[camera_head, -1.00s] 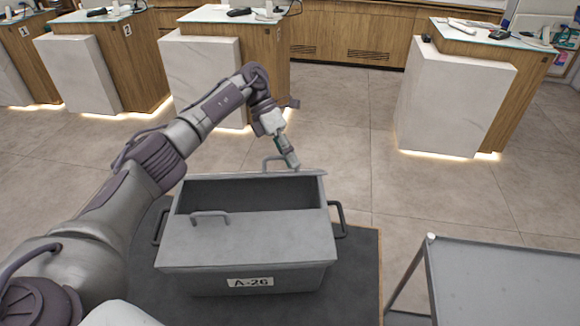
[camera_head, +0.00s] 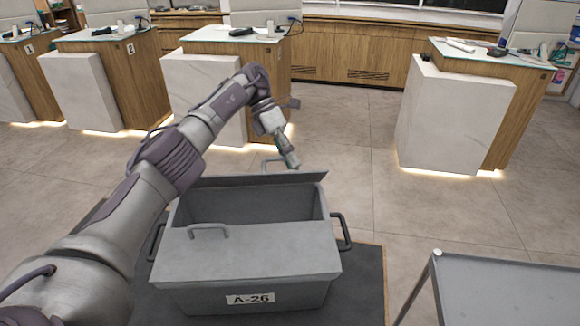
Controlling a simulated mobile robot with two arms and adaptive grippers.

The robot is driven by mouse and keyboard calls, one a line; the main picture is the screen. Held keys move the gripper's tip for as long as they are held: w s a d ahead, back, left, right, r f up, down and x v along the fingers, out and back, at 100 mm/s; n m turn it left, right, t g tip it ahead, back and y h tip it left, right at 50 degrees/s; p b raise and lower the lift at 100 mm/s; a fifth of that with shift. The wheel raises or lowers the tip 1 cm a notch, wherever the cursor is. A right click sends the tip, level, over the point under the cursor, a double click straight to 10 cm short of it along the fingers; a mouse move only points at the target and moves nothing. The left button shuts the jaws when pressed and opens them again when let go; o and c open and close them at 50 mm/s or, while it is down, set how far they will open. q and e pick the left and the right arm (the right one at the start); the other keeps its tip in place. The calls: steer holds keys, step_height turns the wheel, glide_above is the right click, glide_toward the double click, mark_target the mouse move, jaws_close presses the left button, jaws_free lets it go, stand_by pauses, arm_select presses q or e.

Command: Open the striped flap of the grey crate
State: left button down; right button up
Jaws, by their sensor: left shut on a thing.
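The grey crate (camera_head: 245,297) with label A-26 stands in front of me, its far half uncovered and dark inside. Its near flap (camera_head: 250,252) lies flat and shut, with a bar handle (camera_head: 209,230) on it. The far flap (camera_head: 250,181) stands raised along the back edge, its grey inner face towards me; no stripes show on either flap. My left gripper (camera_head: 291,163) is behind the raised flap, shut at the far flap's handle (camera_head: 271,161); the exact contact is partly hidden. My right gripper is out of view.
The crate rests on a dark surface (camera_head: 365,285) with a wooden edge. A grey metal table (camera_head: 510,290) stands at the lower right. White and wood counters (camera_head: 440,115) stand beyond. The tiled floor behind and right of the crate is clear.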

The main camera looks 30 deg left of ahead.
arm_select(q)
steer(key=shift+r, duration=0.15)
steer(key=c, duration=0.9)
jaws_free()
steer(key=shift+d, duration=0.1)
steer(key=shift+c, duration=0.2)
